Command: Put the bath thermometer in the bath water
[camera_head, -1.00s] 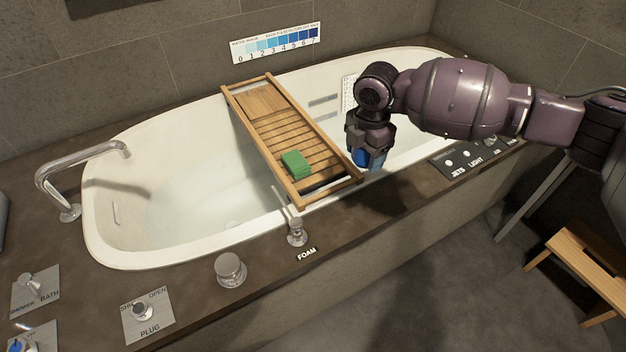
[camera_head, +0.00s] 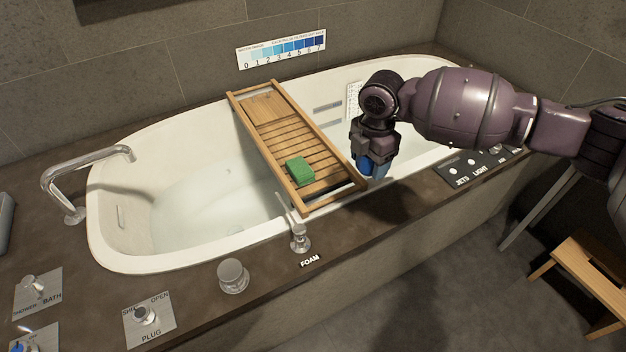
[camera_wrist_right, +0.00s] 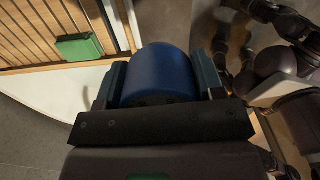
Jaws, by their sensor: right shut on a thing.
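My right gripper (camera_head: 374,158) is shut on a blue, rounded cylinder. The blue cylinder (camera_wrist_right: 158,75) fills the space between the two fingers in the right wrist view; in the head view only a small part of it shows below the fingers. No markings show on it, so I cannot tell for sure that it is the bath thermometer. The gripper is above the near rim, just right of the wooden tray's near end. Clear bath water (camera_head: 200,208) shows in the white tub (camera_head: 112,243), left of the tray. My left gripper is not in view.
The slatted wooden tray (camera_head: 272,132) spans the tub and carries a green block (camera_head: 300,170). The faucet (camera_head: 90,162) reaches over the left end. A foam knob (camera_head: 300,240) stands by the near rim. A wooden stool (camera_head: 580,265) stands at the right.

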